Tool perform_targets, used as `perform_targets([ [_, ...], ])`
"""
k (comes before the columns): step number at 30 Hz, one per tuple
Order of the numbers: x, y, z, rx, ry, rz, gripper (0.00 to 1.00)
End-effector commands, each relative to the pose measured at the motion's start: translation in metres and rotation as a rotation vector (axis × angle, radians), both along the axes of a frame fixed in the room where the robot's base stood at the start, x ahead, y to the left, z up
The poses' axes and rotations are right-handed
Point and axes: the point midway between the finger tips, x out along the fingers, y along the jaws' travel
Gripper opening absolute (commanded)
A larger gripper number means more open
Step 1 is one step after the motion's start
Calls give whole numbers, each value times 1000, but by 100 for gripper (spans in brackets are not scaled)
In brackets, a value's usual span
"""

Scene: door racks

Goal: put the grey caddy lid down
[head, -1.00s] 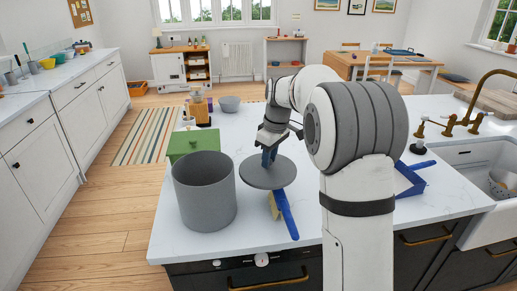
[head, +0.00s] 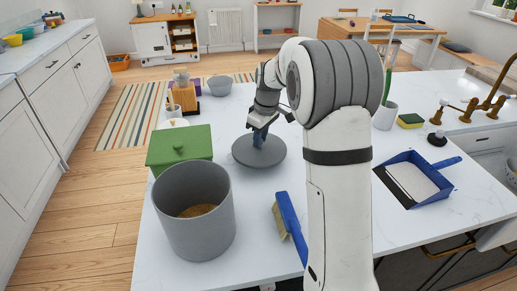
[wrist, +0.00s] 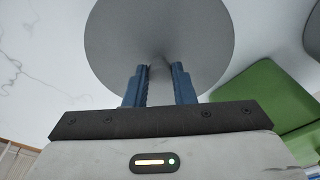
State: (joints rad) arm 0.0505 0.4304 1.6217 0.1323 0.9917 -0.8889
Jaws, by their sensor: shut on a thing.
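The grey caddy lid (head: 259,152) is a round flat disc in the head view, right of the grey caddy. It also fills the upper middle of the wrist view (wrist: 160,40). My gripper (head: 259,137) is above it, with its blue fingers shut on the lid's middle; the wrist view shows the fingertips (wrist: 160,72) there. The grip point itself is mostly hidden. The lid looks level and low over the white worktop; I cannot tell whether it touches. The open grey caddy (head: 194,222) stands in front to the left, with brown stuff inside.
A green box (head: 179,148) stands left of the lid. A grey bowl (head: 220,85) and wooden block (head: 184,98) are behind. A blue-handled brush (head: 289,226) lies in front, and a blue dustpan (head: 412,179) lies right. Worktop (head: 250,195) between lid and brush is clear.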

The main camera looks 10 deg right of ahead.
Motion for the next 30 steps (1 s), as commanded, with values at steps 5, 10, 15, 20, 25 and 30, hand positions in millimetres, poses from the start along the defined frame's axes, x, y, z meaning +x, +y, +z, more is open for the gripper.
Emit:
perform_targets([
  [5,0,4,-14,0,1,6,1],
  [10,0,5,-38,1,3,9,1],
  [15,0,6,-45,0,-1,10,1],
  [20,0,6,-46,0,0,10,1],
  [25,0,6,-47,0,0,11,29],
  [30,0,6,-47,0,0,11,43],
])
